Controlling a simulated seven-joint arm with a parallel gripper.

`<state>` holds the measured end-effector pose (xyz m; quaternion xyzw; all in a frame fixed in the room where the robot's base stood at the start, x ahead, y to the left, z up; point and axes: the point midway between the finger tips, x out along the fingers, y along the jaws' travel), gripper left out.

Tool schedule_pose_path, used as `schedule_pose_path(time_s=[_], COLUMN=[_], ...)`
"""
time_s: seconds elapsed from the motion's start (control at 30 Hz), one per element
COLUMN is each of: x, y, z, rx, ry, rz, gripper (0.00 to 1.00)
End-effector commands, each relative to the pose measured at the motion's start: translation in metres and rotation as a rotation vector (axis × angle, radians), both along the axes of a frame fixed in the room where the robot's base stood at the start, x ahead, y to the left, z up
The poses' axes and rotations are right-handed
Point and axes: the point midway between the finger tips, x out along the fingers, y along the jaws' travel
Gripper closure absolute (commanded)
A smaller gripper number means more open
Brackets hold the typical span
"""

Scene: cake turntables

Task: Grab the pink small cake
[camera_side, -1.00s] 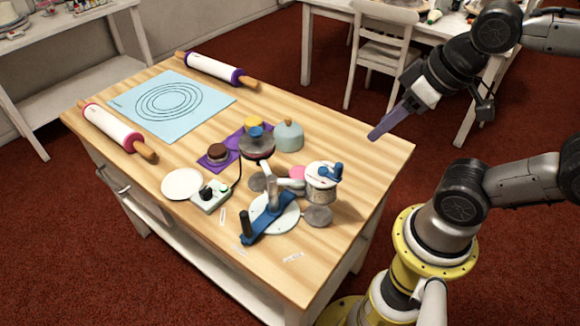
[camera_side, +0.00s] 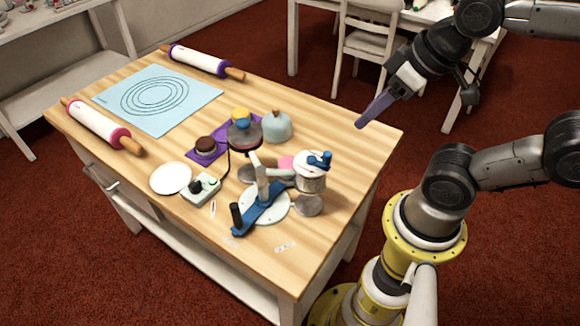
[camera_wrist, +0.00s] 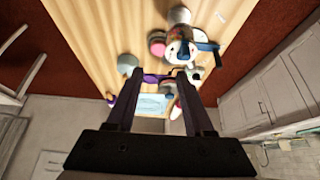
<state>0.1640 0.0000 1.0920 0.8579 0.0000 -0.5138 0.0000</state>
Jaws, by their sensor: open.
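The pink small cake (camera_side: 287,162) shows as a small pink round piece on the wooden table. In the side view it is partly hidden by the white-topped stand with a blue handle (camera_side: 312,166). A pink round piece (camera_wrist: 157,48) also shows in the wrist view, beyond the fingertips. My gripper (camera_side: 361,123) is raised near the table's right edge, apart from the cake and empty. In the wrist view its two fingers (camera_wrist: 159,75) are spread wide.
A blue-grey domed cake (camera_side: 277,127), a dark turntable (camera_side: 243,135) and a blue-armed turntable (camera_side: 268,204) crowd around the pink piece. A brown small cake (camera_side: 205,145) sits on a purple mat. The table's right strip (camera_side: 365,155) is clear.

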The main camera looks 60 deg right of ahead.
Motion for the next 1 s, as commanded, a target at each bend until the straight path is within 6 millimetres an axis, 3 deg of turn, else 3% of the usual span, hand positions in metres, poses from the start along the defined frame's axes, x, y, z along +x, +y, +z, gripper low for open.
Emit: schedule_pose_path(time_s=[0.13, 0.3, 0.4, 0.73, 0.87, 1.0], x=[0.000, 0.000, 0.000, 0.000, 0.007, 0.036], y=[0.000, 0.000, 0.000, 0.000, 0.000, 0.000], z=[0.000, 0.000, 0.000, 0.000, 0.012, 0.023], rx=[0.000, 0.000, 0.000, 0.037, 0.144, 0.292], ry=[0.000, 0.000, 0.000, 0.000, -0.021, 0.014], rz=[0.000, 0.000, 0.000, -0.070, -0.262, -0.554], gripper=[0.44, 0.13, 0.00, 0.00, 0.00, 0.00])
